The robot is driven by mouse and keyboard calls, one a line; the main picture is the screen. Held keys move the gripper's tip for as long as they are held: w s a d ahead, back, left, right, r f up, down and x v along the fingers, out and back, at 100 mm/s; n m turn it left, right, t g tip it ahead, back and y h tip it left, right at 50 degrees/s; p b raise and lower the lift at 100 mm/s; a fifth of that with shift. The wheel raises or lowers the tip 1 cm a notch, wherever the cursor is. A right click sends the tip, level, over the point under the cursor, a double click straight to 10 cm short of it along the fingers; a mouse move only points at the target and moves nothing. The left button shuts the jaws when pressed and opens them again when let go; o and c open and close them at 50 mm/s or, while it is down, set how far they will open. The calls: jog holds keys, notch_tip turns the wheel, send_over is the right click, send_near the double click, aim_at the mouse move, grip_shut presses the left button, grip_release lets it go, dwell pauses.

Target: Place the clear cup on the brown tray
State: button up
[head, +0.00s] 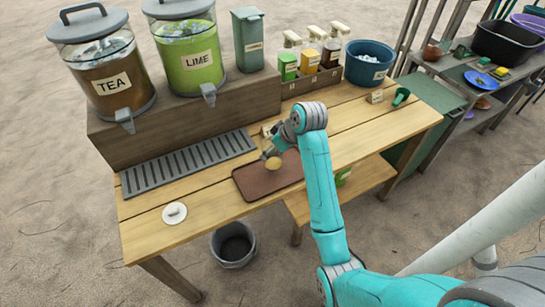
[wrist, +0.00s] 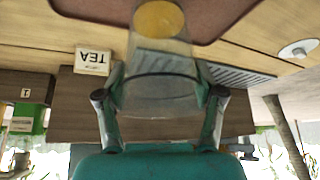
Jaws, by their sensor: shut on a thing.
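The clear cup (wrist: 160,60) is see-through with a yellow-tan round end (wrist: 160,19). It sits between the two fingers of my gripper (wrist: 160,95), which is shut on it. In the head view the cup's tan end (head: 274,163) shows over the brown tray (head: 250,184), just below my gripper (head: 268,152). The brown tray (wrist: 95,10) also shows at the top of the wrist view, behind the cup's tan end. I cannot tell whether the cup touches the tray. The gripper and wrist hide part of the cup in the head view.
A grey slotted drip mat (head: 190,162) lies left of the tray, and a white round piece (head: 174,213) sits near the front left. A raised wooden shelf (head: 180,115) holds the tea dispenser (head: 105,75) and lime dispenser (head: 190,55). A blue tub (head: 368,63) stands at the back right.

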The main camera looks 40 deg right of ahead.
jog(key=shift+d+f, duration=0.1)
jog(key=shift+f, duration=1.6)
jog(key=shift+f, duration=0.15)
jog(key=o, duration=1.3)
jog(key=shift+c, duration=0.2)
